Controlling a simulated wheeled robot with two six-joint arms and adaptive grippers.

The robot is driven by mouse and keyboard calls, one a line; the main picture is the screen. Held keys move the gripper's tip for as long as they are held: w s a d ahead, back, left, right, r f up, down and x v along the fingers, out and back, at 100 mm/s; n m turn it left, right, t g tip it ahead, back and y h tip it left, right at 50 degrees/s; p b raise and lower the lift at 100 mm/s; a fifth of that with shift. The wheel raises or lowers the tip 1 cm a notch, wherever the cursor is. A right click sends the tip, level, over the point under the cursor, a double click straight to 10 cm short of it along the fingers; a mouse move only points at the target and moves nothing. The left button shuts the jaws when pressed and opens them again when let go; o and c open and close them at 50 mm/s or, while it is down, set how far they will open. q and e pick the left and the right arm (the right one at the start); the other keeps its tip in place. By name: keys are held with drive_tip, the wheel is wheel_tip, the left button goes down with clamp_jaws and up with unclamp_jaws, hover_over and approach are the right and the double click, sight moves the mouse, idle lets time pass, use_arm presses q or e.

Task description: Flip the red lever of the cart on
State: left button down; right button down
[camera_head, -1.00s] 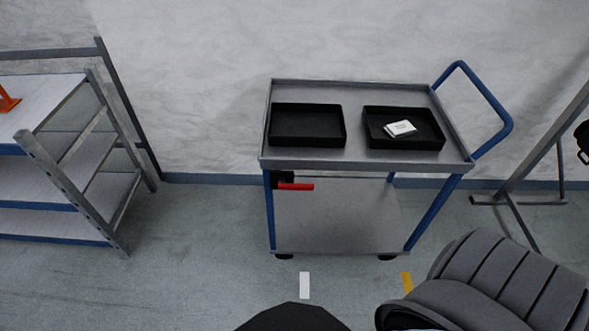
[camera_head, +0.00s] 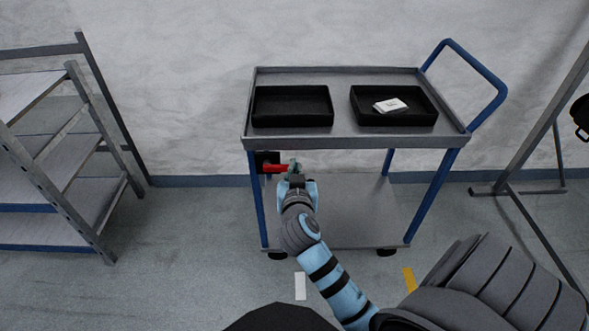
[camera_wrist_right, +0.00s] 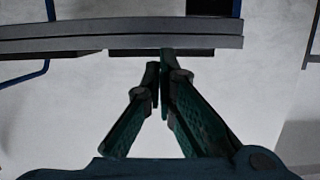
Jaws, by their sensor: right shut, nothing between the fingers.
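The cart (camera_head: 350,143) stands ahead, grey with blue legs and a blue handle. Its red lever (camera_head: 275,169) sticks out to the right from a black mount (camera_head: 264,160) under the top's left front corner and looks about level. My right gripper (camera_head: 294,167) is at the lever's right end, shut and empty; I cannot tell whether it touches the lever. In the right wrist view the closed fingers (camera_wrist_right: 159,70) point at the cart's top edge (camera_wrist_right: 120,38), and the red lever does not show there. My left gripper is out of view.
Two black trays sit on the cart top; the left tray (camera_head: 291,122) looks empty, the right tray (camera_head: 393,119) holds white cards (camera_head: 391,105). A shelf rack (camera_head: 75,160) stands at left, a metal stand (camera_head: 515,188) at right. The floor left of the cart is clear.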

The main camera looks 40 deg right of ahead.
drive_tip(key=shift+w, duration=0.15)
drive_tip(key=shift+d, duration=0.1)
drive_tip(key=b, duration=0.2)
hover_over(282, 166)
drive_tip(key=s+d, duration=0.1)
drive_tip(key=s, duration=0.3)
wheel_tip(282, 166, down, 2)
drive_tip(key=shift+w+d+f+b, duration=0.1)
drive_tip(key=shift+d+f+b, duration=0.2)
drive_tip(key=shift+f, duration=0.8)
drive_tip(key=shift+w+d+f+b, duration=0.1)
drive_tip(key=shift+f+b, duration=0.3)
drive_tip(key=shift+f, duration=0.7)
